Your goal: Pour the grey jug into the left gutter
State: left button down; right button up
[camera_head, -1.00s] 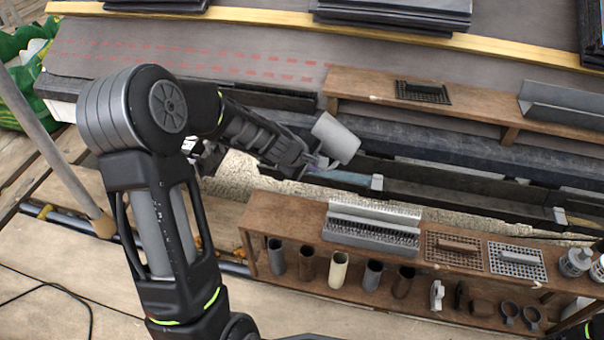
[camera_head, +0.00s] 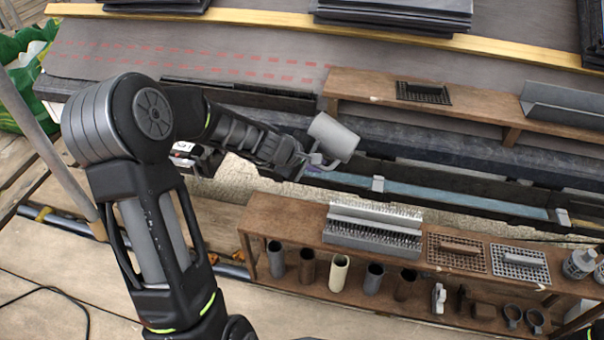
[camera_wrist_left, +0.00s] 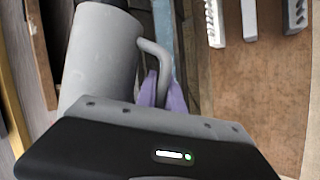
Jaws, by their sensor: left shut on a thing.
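My left gripper (camera_head: 308,165) is shut on the handle of the grey jug (camera_head: 333,138) and holds it tilted over the dark gutter (camera_head: 480,203). A strip of blue water (camera_head: 450,194) lies along the gutter's channel, from below the jug towards the right. In the left wrist view the jug (camera_wrist_left: 103,55) fills the upper left, and its handle sits at the purple finger pads (camera_wrist_left: 160,95). The jug's mouth and its contents are hidden from me. My right gripper is out of view.
A wooden shelf (camera_head: 290,213) with pipe pieces, grates and fittings stands in front of the gutter. Another wooden shelf (camera_head: 465,112) with a black grate and a grey channel piece stands behind. Dark tile stacks (camera_head: 395,14) lie on the roof.

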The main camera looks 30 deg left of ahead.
pick_arm(q)
jog(key=shift+r+h, duration=0.15)
jog(key=shift+h, duration=0.15)
dwell(0.6)
jog(key=shift+w+d+f+n+t+h+b, duration=0.1)
jog(key=shift+d+f+n+t+h+b, duration=0.2)
jog(key=shift+b, duration=0.55)
jog(key=shift+w+d+f+n+h+b, duration=0.1)
jog(key=shift+d+h+b, duration=0.3)
jog(key=shift+b, duration=0.4)
jog(key=shift+d+r+n+h+b, duration=0.1)
jog(key=shift+r+n+h+b, duration=0.25)
jog(key=shift+h+b, duration=0.3)
jog(key=shift+f+t+h+b, duration=0.2)
jog(key=shift+t+h+b, duration=0.1)
jog(key=shift+b, duration=0.2)
jog(key=shift+n, duration=0.25)
jog(key=y+p, duration=0.1)
jog(key=m+y+p, duration=0.1)
jog(key=p, duration=0.1)
jog(key=shift+s+d+r, duration=0.2)
jog(key=shift+s, duration=0.05)
jog(key=shift+a+f+g, duration=0.2)
jog(key=shift+f+g, duration=0.2)
